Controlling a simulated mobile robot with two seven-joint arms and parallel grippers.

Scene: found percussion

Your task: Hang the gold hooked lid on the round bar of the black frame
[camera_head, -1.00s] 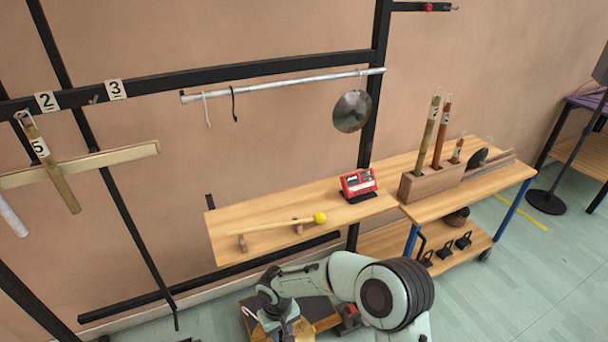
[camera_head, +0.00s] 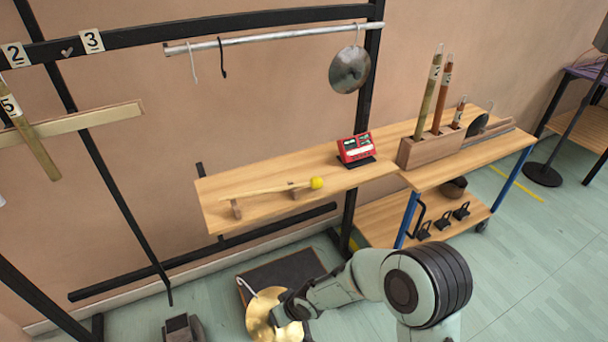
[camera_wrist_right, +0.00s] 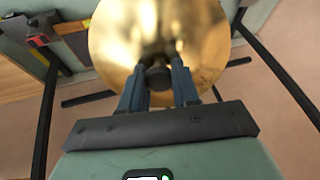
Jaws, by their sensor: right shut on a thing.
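The gold lid (camera_head: 262,312), a shiny round disc with a pale hook (camera_head: 246,287) at its upper left, is low at the bottom of the head view. My right gripper (camera_head: 284,310) is shut on it. In the right wrist view the fingers (camera_wrist_right: 158,76) close on a dark knob at the middle of the gold lid (camera_wrist_right: 112,40). The round bar (camera_head: 270,38), a silver rod, runs along the black frame (camera_head: 220,26), well above the lid. A dark metal lid (camera_head: 350,70) hangs near the bar's right end. My left gripper is not in view.
A pale hook (camera_head: 193,64) and a black hook (camera_head: 222,60) hang on the bar's left part. Below is a wooden shelf (camera_head: 225,192) with a yellow-headed mallet (camera_head: 316,183) and a red device (camera_head: 356,148). A dark tray (camera_head: 300,265) lies behind the gold lid.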

